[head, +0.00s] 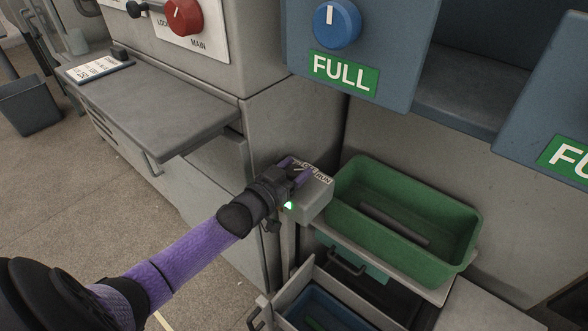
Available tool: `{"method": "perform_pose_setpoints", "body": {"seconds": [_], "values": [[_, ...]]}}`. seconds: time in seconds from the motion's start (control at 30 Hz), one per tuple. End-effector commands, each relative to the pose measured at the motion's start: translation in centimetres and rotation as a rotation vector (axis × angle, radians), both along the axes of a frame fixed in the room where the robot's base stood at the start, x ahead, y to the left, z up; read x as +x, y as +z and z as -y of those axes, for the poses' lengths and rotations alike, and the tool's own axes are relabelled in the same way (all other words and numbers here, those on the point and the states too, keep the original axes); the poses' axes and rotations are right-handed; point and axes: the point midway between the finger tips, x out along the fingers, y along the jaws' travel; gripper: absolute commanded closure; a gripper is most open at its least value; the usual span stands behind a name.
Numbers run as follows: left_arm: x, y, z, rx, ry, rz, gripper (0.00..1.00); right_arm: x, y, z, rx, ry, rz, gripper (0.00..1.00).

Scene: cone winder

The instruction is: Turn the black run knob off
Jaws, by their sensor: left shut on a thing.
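My left gripper (294,171) reaches in from the lower left to the top of a small grey control box (314,199). Its fingers are shut on the black run knob, which is largely hidden between them. The box top carries a label (322,178) that reads RUN at its right end. I cannot tell which way the knob points. A small green light (288,205) glows on the front of the box. My right gripper is not in view.
A green bin (455,240) stands just right of the box. Below is an open drawer (300,276) with a blue tray. Blue panels with a blue knob (337,24) and FULL labels overhang above. A red MAIN knob (184,16) and a grey shelf (165,105) are at upper left.

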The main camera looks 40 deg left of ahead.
Motion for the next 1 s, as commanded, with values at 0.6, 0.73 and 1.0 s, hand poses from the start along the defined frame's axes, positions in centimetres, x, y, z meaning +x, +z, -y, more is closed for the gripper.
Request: {"method": "perform_pose_setpoints", "body": {"seconds": [0.6, 0.73, 1.0], "values": [[0.0, 0.2, 0.2, -0.011, 0.25, -0.003, 0.99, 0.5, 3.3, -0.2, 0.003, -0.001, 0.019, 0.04], [0.0, 0.1, 0.2, -0.009, 0.335, -0.004, 0.99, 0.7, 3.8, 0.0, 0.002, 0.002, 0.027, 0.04], [0.0, -0.1, 0.2, -0.005, 0.466, -0.005, 0.99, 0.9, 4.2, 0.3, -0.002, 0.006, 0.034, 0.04]]}}
